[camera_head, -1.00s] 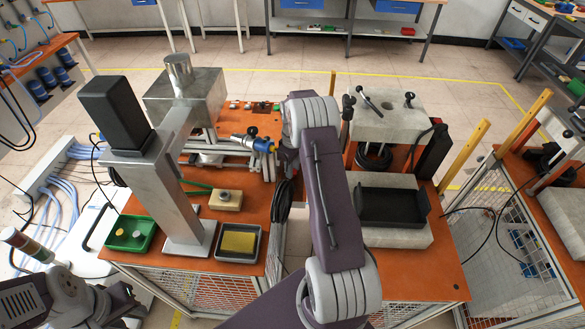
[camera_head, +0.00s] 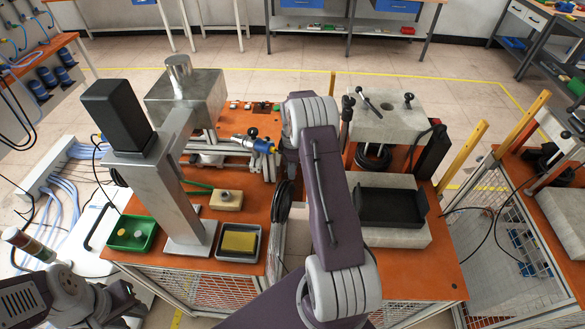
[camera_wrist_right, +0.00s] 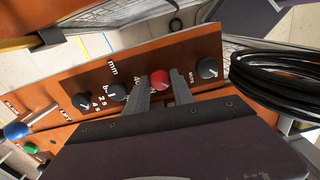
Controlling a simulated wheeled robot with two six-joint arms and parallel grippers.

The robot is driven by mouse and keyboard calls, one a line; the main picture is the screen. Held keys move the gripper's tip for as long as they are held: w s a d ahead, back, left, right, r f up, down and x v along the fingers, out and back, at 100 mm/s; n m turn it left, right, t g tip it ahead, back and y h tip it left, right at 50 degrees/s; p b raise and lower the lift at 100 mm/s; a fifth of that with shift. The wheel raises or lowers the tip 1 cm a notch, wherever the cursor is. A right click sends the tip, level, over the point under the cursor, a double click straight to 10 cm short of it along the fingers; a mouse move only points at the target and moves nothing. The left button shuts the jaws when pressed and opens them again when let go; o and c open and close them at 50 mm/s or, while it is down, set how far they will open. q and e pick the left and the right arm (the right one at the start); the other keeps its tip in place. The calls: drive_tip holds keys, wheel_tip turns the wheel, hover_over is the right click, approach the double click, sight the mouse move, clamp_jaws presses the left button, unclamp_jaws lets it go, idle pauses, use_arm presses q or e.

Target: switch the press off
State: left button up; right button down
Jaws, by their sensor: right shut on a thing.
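In the right wrist view an orange control panel (camera_wrist_right: 205,62) carries a red knob (camera_wrist_right: 160,79) and several black knobs. One black knob (camera_wrist_right: 207,68) is just right of the red one, and another (camera_wrist_right: 117,92) is to its left. My right gripper (camera_wrist_right: 161,84) has its two fingers on either side of the red knob, closed on it. The fingers hide part of the panel lettering. In the head view my right arm hides this gripper and the knob. Parts of my left arm show at the lower left; I see no left fingers.
A black cable coil (camera_wrist_right: 275,82) hangs right of the panel in the wrist view. In the head view a tall metal machine (camera_head: 163,190) stands on the orange table (camera_head: 190,262), with a green tray (camera_head: 133,247) beside it. A black tray (camera_head: 390,207) sits on the right.

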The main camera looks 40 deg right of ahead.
drive_tip(key=shift+n, duration=0.3)
idle(0.4)
drive_tip(key=c, duration=1.1)
unclamp_jaws()
wheel_tip(320, 180, up, 9)
drive_tip(key=b, duration=0.1)
